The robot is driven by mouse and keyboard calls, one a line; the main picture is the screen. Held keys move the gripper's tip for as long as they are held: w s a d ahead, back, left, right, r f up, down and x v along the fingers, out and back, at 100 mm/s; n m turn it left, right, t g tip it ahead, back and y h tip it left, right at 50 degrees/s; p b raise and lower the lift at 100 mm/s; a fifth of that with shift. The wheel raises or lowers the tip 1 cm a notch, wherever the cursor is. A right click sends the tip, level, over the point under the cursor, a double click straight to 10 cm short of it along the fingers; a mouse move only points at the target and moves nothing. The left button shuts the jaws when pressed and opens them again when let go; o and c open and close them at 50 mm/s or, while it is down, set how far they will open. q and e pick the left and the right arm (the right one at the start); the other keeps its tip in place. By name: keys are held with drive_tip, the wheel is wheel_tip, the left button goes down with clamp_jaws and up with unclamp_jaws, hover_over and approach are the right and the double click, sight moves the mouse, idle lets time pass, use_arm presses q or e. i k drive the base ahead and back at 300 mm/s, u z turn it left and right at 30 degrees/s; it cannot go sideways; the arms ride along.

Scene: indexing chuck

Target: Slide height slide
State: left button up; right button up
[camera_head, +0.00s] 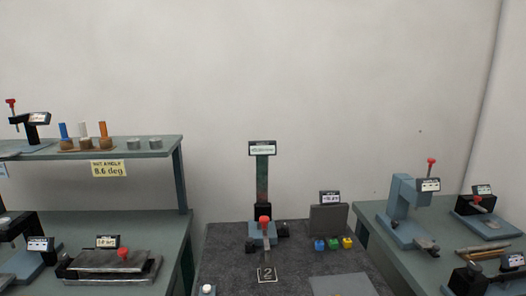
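A vertical slide stands in the middle of the picture on the dark grey surface. Its tall green and reddish column (262,183) carries a small label plate (262,148) at the top, whose text is too small to read. A black block (263,212) sits around the lower part of the column. A red knob (264,220) shows in front of it, above a light blue part (258,240). A tag marked 2 (267,274) lies in front. Neither of my grippers shows in this view.
A grey box (328,219) with a display and several coloured buttons (333,244) stand right of the slide. Side benches hold other fixtures with red knobs, such as a blue stand (404,205). A shelf (100,149) at left bears pegs and a yellow "8.6 deg" sign (108,169).

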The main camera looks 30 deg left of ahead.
sight(262, 211)
drive_tip(key=z, duration=1.75)
drive_tip(key=k, duration=0.9)
drive_tip(key=u, duration=1.15)
